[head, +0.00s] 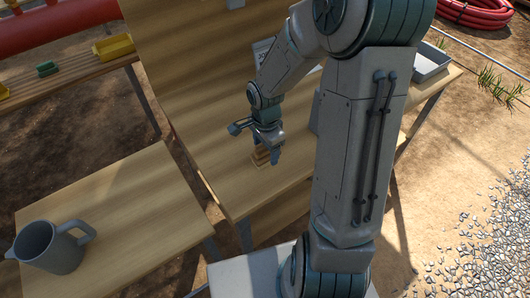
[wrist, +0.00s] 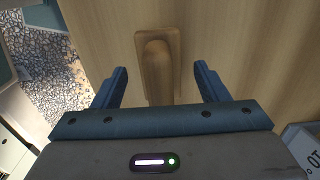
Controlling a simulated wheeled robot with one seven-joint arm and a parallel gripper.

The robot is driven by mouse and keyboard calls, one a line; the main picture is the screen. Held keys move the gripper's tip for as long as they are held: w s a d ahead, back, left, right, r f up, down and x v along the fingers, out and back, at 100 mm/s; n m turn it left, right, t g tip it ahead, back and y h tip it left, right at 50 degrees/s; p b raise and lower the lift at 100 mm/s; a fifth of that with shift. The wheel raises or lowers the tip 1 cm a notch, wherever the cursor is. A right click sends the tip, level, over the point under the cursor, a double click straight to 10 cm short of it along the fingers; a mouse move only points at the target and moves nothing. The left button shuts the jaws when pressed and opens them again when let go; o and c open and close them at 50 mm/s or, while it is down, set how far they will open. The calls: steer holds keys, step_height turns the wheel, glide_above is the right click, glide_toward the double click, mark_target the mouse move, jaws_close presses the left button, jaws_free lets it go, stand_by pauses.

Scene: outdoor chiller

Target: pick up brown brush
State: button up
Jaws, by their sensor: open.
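The brown brush (wrist: 157,66) lies on the wooden table top, seen between and just beyond my fingers in the wrist view. Its near end is hidden behind my gripper body. In the head view a small part of the brush (head: 261,157) shows beside my gripper (head: 272,160), which points down close over the table. My gripper (wrist: 162,88) is open, with one blue finger on each side of the brush and a gap on both sides. I cannot tell whether the fingertips touch the table.
The wooden table (head: 235,196) has a tall back panel (head: 200,60). A grey tray (head: 430,62) stands at its far right. A lower wooden table (head: 120,210) at left holds a grey pitcher (head: 50,248). A bench at the back left holds a yellow bin (head: 114,47) and a green brush (head: 47,68).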

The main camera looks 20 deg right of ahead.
steer(key=c, duration=1.2)
steer(key=shift+o, duration=0.2)
steer(key=shift+r, duration=0.45)
step_height(320, 180, up, 4)
steer(key=shift+w+d+f, duration=0.1)
steer(key=shift+d+f, duration=0.05)
steer(key=shift+f, duration=0.1)
steer(key=w+d+r, duration=0.3)
steer(key=d+r, duration=0.3)
steer(key=d, duration=0.5)
steer(key=shift+r, duration=0.25)
steer(key=shift+w, duration=0.1)
